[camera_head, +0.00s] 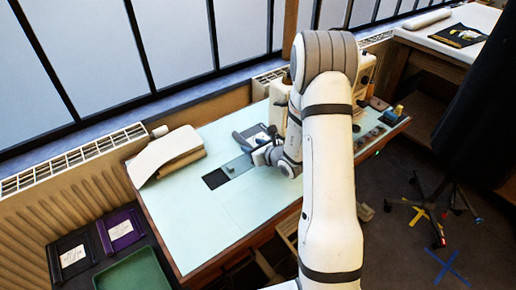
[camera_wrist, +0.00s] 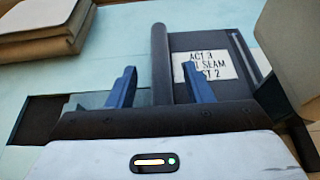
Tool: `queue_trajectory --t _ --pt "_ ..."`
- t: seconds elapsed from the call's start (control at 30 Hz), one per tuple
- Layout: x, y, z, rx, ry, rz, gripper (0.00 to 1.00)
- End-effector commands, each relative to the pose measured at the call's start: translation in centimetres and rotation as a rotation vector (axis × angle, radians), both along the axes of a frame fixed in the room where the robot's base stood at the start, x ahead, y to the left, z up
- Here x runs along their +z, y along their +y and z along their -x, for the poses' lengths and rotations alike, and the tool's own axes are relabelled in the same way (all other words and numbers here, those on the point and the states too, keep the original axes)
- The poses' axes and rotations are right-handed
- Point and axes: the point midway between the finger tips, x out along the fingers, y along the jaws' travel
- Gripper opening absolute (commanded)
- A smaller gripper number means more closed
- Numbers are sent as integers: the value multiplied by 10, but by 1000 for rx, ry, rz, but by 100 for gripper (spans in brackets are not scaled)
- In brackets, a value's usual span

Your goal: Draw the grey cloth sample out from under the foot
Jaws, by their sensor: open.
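The grey cloth sample looks to be the dark grey flat piece (camera_wrist: 190,92) in the wrist view, with a raised rounded edge along its left side and a white label reading partly "ACT 3" and "SEAM". It also shows in the head view (camera_head: 247,133), beside the cream sewing machine (camera_head: 278,113). My gripper (camera_wrist: 160,78) is open, with one blue finger left of the raised edge and the other over the piece near its label. I cannot tell whether the fingers touch it. The foot is not clearly visible; my arm hides much of the machine in the head view.
A black rectangle (camera_head: 215,179) lies on the pale green table (camera_head: 205,225) in front of my gripper. Folded beige cloth (camera_head: 168,153) lies at the left. The front left of the table is clear. A green tray (camera_head: 135,272) stands below it.

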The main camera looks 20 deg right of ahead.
Motion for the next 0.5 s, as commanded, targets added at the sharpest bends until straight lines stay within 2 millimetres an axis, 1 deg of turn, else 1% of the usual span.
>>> queue_trajectory --t 0.03,0.2,0.3,0.5 --pt "-3 4 -7 1 0 0 46" --pt "-11 11 -25 1 0 0 46" --pt "-14 13 -30 0 0 0 46" --pt "-15 14 -33 0 0 0 46"
